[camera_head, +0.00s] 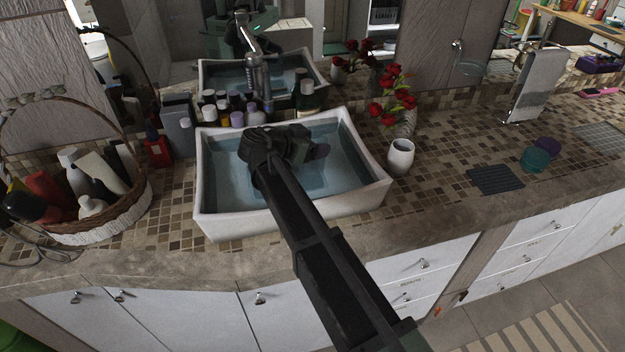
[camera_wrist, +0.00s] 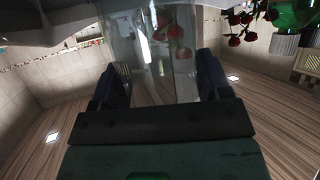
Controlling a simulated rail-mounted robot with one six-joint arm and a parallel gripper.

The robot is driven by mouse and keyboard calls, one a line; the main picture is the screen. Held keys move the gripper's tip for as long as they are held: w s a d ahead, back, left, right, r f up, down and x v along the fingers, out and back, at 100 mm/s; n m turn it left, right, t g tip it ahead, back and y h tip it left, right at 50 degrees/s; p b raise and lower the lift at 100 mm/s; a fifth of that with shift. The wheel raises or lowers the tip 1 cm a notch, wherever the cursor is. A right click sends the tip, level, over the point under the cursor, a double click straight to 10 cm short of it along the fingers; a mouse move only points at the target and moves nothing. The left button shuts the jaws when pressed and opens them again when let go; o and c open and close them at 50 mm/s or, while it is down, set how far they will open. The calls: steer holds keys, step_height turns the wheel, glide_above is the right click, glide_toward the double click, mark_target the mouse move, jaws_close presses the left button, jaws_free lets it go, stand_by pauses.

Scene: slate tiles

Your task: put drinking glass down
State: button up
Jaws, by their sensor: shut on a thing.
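The drinking glass (camera_wrist: 150,48) is clear and see-through in the wrist view, between the two dark fingers of my gripper (camera_wrist: 162,72). The fingers are shut on its sides. In the head view my gripper (camera_head: 308,150) is over the white rectangular sink basin (camera_head: 240,225), and my arm crosses the basin's front rim. I cannot make out the glass in the head view; my own wrist and the basin behind blur it.
A white cup (camera_head: 400,157) and a vase with red flowers (camera_head: 393,100) stand right of the basin. A wicker basket (camera_head: 125,210) is at left, and several bottles (camera_head: 237,118) stand behind the basin. A dark tile mat (camera_head: 496,179) and teal jar (camera_head: 535,159) lie right; tiled counter between is clear.

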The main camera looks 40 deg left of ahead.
step_height(320, 180, down, 5)
steer(key=b, duration=0.4)
steer(key=shift+f, duration=0.2)
steer(key=shift+r, duration=0.25)
steer(key=shift+c, duration=1.1)
steer(key=o, duration=1.3)
steer(key=shift+s+r+p, duration=0.15)
steer(key=shift+r+p, duration=0.1)
steer(key=shift+p, duration=0.05)
steer(key=p+v, duration=0.4)
steer(key=v, duration=0.7)
steer(key=shift+s, duration=0.35)
